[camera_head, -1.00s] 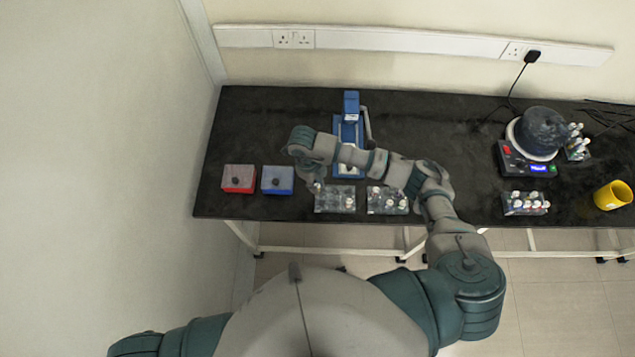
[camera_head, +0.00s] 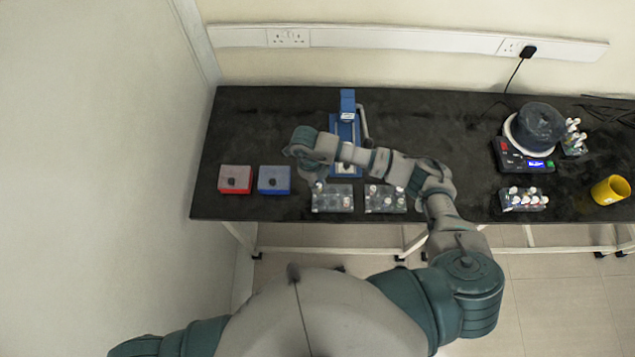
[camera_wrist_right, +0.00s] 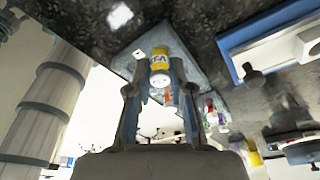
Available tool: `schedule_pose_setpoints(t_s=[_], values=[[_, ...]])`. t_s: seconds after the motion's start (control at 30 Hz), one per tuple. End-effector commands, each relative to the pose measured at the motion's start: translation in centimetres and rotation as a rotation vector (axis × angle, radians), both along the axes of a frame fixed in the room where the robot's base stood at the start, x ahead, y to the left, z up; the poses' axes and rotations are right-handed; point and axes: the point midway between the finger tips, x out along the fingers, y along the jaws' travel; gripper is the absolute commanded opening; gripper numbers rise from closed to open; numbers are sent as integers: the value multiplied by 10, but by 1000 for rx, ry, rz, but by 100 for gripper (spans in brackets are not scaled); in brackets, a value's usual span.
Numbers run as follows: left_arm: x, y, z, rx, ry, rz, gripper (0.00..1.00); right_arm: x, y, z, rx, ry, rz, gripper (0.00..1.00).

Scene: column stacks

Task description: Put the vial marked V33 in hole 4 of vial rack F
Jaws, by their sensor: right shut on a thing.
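My right gripper (camera_wrist_right: 158,95) is shut on a vial (camera_wrist_right: 160,68) with a yellow label and a pale cap. The label shows a V, but its number is not readable. In the head view the right gripper (camera_head: 317,182) is partly hidden by my wrist, at the left end of a clear, mostly empty vial rack (camera_head: 333,198). In the wrist view a grey translucent rack (camera_wrist_right: 195,65) lies just beyond the held vial. I cannot tell whether the vial is in a hole, or which rack is F. My left gripper does not show.
A second rack (camera_head: 386,200) with several vials stands to the right. Red (camera_head: 235,180) and blue (camera_head: 274,180) boxes stand left. A blue device (camera_head: 346,130) is behind my forearm. Farther right are another vial rack (camera_head: 523,199), a heater (camera_head: 526,155) and a yellow cup (camera_head: 610,190).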

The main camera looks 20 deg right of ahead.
Motion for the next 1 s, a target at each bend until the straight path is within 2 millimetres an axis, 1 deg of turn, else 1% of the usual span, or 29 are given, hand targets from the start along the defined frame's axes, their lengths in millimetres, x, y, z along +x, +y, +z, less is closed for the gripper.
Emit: schedule_pose_setpoints(t_s=[0.27, 0.63, 0.9, 0.93, 0.97, 1.0], values=[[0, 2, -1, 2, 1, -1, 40, 0, 1, -1, 4, -1, 1, 0], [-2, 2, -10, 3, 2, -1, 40, 0, -1, -12, 2, -1, 1, 0], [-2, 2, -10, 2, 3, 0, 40, 0, -1, -12, 2, -1, 1, 0], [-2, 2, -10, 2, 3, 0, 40, 0, -1, -12, 2, -1, 1, 23], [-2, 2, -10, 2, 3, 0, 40, 0, -1, -12, 2, -1, 1, 31], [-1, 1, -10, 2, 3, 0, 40, 0, -1, -12, 2, -1, 1, 41]])
